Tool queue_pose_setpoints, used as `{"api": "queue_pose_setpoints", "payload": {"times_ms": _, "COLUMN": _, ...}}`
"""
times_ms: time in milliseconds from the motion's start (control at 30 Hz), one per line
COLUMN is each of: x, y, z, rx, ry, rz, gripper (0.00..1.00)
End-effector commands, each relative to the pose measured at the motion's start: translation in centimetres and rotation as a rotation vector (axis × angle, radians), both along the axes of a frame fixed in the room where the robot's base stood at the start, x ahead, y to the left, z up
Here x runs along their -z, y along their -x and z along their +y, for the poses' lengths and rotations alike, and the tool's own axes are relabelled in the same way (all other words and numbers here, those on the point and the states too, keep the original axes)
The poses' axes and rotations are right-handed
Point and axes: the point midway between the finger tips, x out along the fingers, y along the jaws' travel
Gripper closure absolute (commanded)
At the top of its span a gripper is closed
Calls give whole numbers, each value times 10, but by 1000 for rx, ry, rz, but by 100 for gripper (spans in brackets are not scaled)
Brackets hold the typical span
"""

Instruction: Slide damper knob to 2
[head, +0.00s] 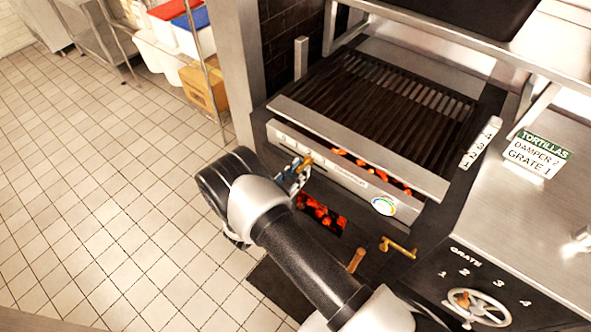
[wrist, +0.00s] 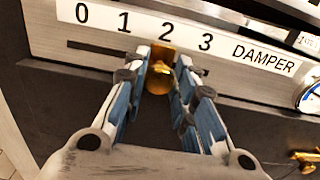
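The brass damper knob (wrist: 158,79) stands in the slot of the damper plate (wrist: 225,70), below the number 2. The plate is marked 0, 1, 2, 3 and DAMPER. My gripper (wrist: 161,72) has one finger on each side of the knob, close against it with no clear gap. In the head view my gripper (head: 296,172) is at the grill front, and the brass knob (head: 306,159) shows just beyond it. The order card (head: 536,154) on the right counter reads TORTILLAS, DAMPER 2, GRATE 1.
The grill grate (head: 375,100) lies above the front panel, with glowing coals beneath. A round dial (head: 384,206) is right of the damper plate. A brass handle (head: 398,247) and a grate wheel (head: 477,307) are lower right. Tiled floor is clear at left.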

Motion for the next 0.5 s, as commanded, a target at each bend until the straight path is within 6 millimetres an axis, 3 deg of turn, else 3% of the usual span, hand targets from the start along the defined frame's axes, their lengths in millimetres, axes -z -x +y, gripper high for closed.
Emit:
{"api": "queue_pose_setpoints", "payload": {"times_ms": 300, "x": 0, "y": 0, "z": 0, "rx": -1, "ry": 0, "rz": -1, "gripper": 54}}
{"api": "queue_pose_setpoints", "payload": {"times_ms": 500, "x": 0, "y": 0, "z": 0, "rx": -1, "ry": 0, "rz": -1, "gripper": 54}}
